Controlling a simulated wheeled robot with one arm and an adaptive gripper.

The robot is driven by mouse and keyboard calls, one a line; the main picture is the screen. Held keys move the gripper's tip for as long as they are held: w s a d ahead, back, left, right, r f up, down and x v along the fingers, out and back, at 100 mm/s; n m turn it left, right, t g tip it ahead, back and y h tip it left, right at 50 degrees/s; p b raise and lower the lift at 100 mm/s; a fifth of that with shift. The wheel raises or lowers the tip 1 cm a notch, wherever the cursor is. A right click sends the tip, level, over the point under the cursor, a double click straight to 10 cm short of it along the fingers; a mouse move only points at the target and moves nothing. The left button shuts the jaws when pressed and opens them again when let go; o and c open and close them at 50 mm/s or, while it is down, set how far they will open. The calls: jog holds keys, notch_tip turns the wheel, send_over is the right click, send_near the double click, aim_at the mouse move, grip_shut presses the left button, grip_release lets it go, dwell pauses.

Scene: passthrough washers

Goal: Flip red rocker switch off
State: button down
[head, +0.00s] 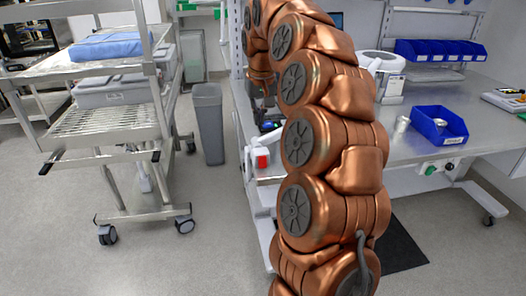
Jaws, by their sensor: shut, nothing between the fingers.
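A red rocker switch (262,162) sits on a small white box at the left front end of the metal workbench, left of my arm. Its on or off position is too small to tell. My copper arm rises in front of the bench and bends over at the top left. My gripper (267,108) hangs down there, dark and small, partly hidden behind my arm. It is shut and empty, above the switch in the picture and apart from it.
The workbench (420,143) holds a blue bin (439,124) and a white round-topped device (382,62). Green and red buttons are on its front.

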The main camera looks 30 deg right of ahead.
jog(key=shift+w+d+m, duration=0.15)
jog(key=shift+w+d, duration=0.05)
jog(key=shift+d, duration=0.45)
jog(key=shift+w+d+m, duration=0.15)
jog(key=shift+w+d, duration=0.05)
jog(key=shift+d, duration=0.4)
jog(key=p, duration=0.3)
send_over(263, 156)
jog(key=f, duration=1.1)
jog(key=shift+s+a, duration=0.1)
jog(key=shift+s, duration=0.1)
jog(key=shift+s+a+f, duration=0.1)
jog(key=shift+s+f, duration=0.1)
jog(key=shift+f, duration=1.15)
